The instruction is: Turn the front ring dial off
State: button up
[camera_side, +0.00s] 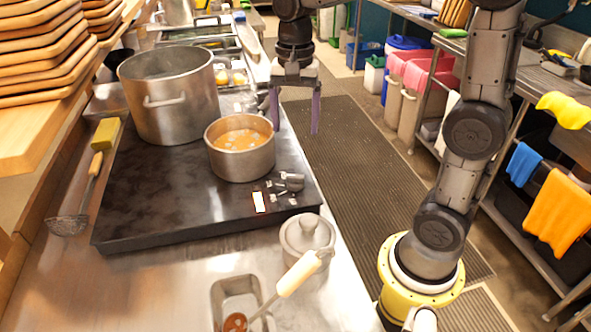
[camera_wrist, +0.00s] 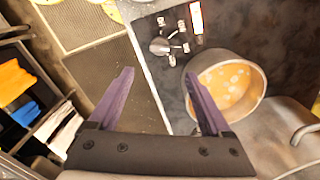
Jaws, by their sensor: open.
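The stove (camera_side: 150,200) is a black cooktop on the steel counter. Its dial (camera_side: 291,182) is a small dark grey knob at the cooktop's right edge, with small white-marked labels around it. In the wrist view the dial (camera_wrist: 160,46) lies beyond my fingertips, with its labels around it. A white and orange lit display (camera_side: 258,202) sits beside it. My gripper (camera_side: 295,115) has purple fingers, pointing down, open and empty. It hangs above and behind the dial, apart from it. In the wrist view my gripper (camera_wrist: 158,76) spans the cooktop edge and floor.
A small pot (camera_side: 240,165) of beans in orange broth stands on the cooktop close to the dial. A large steel pot (camera_side: 170,95) stands behind it. A lidded jar (camera_side: 306,238) and a ladle (camera_side: 295,275) are in front. The aisle to the right is open floor.

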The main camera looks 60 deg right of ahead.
aim_at(295, 176)
notch_tip(295, 176, down, 13)
jog(key=shift+f, duration=0.1)
dwell(0.3)
grip_shut()
dwell(0.5)
